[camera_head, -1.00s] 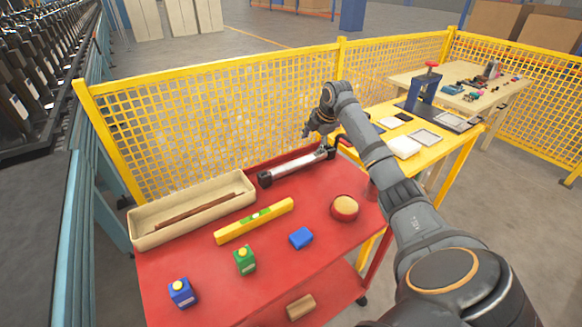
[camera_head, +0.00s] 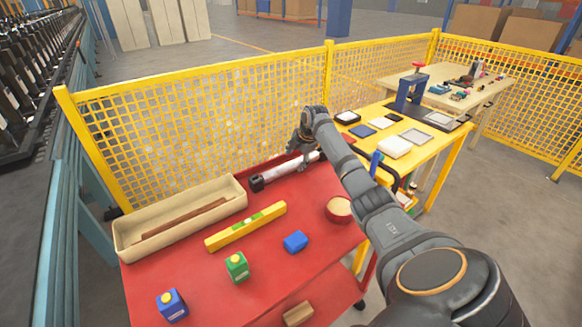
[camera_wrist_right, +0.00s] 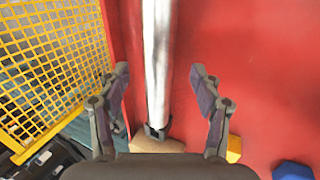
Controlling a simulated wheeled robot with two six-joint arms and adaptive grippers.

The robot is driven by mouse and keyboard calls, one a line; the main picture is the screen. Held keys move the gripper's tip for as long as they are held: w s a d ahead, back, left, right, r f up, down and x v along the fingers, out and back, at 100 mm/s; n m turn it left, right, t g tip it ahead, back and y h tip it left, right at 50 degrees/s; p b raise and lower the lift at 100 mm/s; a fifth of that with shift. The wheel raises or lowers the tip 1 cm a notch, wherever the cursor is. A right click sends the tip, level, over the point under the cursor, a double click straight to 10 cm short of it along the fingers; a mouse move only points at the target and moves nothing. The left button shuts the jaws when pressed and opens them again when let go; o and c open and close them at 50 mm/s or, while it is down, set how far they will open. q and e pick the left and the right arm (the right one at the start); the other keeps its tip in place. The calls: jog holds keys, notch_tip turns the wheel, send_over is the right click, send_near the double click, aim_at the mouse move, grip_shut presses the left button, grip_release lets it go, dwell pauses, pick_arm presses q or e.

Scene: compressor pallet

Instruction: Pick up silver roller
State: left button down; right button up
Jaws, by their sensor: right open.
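The silver roller (camera_head: 284,174) lies at the back of the red table top (camera_head: 300,205), with a black end cap (camera_head: 257,183) at its left end. My right gripper (camera_head: 297,160) is over the roller and hides part of it in the head view. In the right wrist view the roller (camera_wrist_right: 158,60) runs lengthwise between the two spread fingers of my right gripper (camera_wrist_right: 162,85). The fingers are open, with a gap on each side of the roller. My left gripper is not in view.
A beige tray (camera_head: 130,243) stands left of the roller. A yellow level (camera_head: 245,226), a blue block (camera_head: 295,242), a green box (camera_head: 237,266), a blue box (camera_head: 171,305) and a red round container (camera_head: 338,209) are on the table. A yellow mesh fence (camera_head: 200,120) stands close behind.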

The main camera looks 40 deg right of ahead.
aim_at(292, 164)
jog(key=x, duration=0.4)
jog(key=shift+w+a, duration=0.15)
jog(key=shift+w, duration=0.05)
jog(key=shift+s, duration=0.15)
jog(key=c, duration=0.3)
grip_shut()
